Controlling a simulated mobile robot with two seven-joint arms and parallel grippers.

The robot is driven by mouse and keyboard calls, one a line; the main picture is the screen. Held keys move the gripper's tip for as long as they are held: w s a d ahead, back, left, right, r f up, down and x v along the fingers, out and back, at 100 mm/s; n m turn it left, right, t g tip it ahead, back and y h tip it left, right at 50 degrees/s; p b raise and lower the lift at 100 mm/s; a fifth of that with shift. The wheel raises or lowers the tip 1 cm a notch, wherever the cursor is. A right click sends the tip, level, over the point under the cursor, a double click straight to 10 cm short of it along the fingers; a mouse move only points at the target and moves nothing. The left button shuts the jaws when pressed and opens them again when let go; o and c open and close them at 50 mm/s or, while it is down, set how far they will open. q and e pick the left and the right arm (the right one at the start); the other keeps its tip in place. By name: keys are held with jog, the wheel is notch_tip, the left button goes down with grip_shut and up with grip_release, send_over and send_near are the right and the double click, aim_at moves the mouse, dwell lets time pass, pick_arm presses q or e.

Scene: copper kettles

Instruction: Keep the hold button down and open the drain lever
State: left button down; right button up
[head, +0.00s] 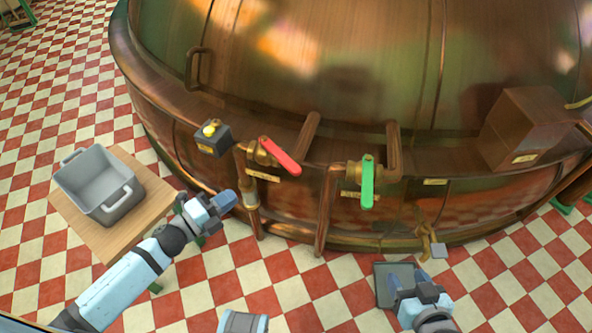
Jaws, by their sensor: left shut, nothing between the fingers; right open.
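The hold button is likely the yellow button (209,130) on a dark box (213,141) at the kettle's left front. A red lever (280,156) slants down to the right on a brass valve beside it. A green lever (367,184) hangs straight down on a second valve further right. The label plates are too small to read, so I cannot tell which is the drain lever. My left gripper (226,200) is shut and empty, below the button box and apart from it. My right gripper (420,282) is open and empty at the lower right, below the green lever.
The large copper kettle (300,60) fills the back. A grey bin (97,180) stands on a wooden table (150,200) at the left. Vertical pipes (326,205) run below the valves. A brown box (522,125) juts out at right.

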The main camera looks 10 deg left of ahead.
pick_arm(q)
send_near(279, 155)
jog(key=w+d, duration=0.3)
jog(key=d, duration=0.3)
jog(key=shift+w+f+m+b, duration=0.35)
jog(key=shift+w+m+b, duration=0.05)
pick_arm(e)
jog(key=shift+s+d, duration=0.3)
jog(key=shift+d, duration=0.05)
